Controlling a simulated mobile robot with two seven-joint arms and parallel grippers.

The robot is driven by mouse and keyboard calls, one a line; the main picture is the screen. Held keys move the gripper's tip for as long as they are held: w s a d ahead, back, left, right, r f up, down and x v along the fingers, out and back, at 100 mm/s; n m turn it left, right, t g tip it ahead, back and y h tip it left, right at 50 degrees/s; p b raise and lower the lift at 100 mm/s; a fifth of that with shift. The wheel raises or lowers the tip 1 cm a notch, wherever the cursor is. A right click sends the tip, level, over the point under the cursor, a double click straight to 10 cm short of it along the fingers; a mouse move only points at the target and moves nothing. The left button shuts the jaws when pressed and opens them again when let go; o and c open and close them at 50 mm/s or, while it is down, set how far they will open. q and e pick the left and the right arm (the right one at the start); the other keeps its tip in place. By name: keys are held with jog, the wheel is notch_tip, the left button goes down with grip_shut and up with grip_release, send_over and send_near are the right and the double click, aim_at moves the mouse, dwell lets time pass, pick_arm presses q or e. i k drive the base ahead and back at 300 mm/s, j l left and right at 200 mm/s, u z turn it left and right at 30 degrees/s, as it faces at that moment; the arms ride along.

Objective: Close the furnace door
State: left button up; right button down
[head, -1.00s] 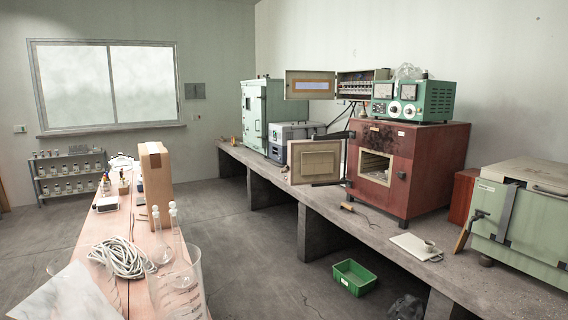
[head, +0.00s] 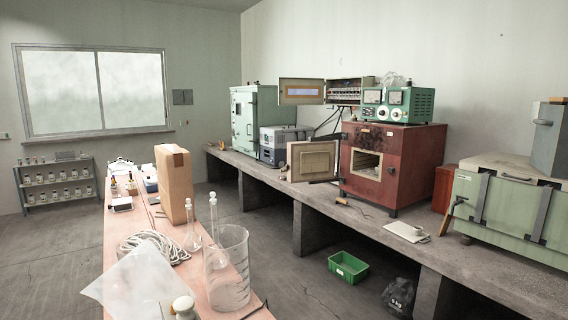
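The furnace (head: 411,155) is a reddish-brown box on the concrete bench at the right of the head view. Its square opening (head: 366,164) faces the front left and shows a pale lining. The furnace door (head: 313,160), a beige panel with a raised inner block, stands swung wide open to the left of the opening. A dark hinge arm at its right side joins it to the furnace. Neither of my grippers shows in the head view.
The concrete bench (head: 340,216) runs along the right wall. A green control box (head: 398,104) sits on the furnace. A green chest (head: 510,205) stands at right. A wooden table (head: 120,235) with glassware is at left. A green bin (head: 348,267) and dark bag (head: 398,297) lie on the floor between.

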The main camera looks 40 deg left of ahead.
aim_at(311, 161)
jog(key=k+j, duration=0.4)
jog(key=k, duration=0.25)
jog(key=k+j, duration=0.15)
jog(key=j, duration=0.25)
jog(key=k+j, duration=0.1)
jog(key=j, duration=0.25)
jog(key=k+j, duration=0.15)
jog(key=j, duration=0.25)
jog(key=k+j, duration=0.15)
jog(key=j, duration=0.25)
jog(key=k+j, duration=0.1)
jog(key=j, duration=0.25)
jog(key=k+j, duration=0.15)
jog(key=j, duration=0.65)
jog(key=k+j, duration=0.1)
jog(key=j, duration=0.3)
jog(key=i+j, duration=0.1)
jog(key=j, duration=0.5)
jog(key=i+j, duration=0.1)
jog(key=j, duration=0.5)
jog(key=i+j, duration=0.1)
jog(key=j, duration=0.5)
jog(key=i+j+z, duration=0.1)
jog(key=j, duration=0.5)
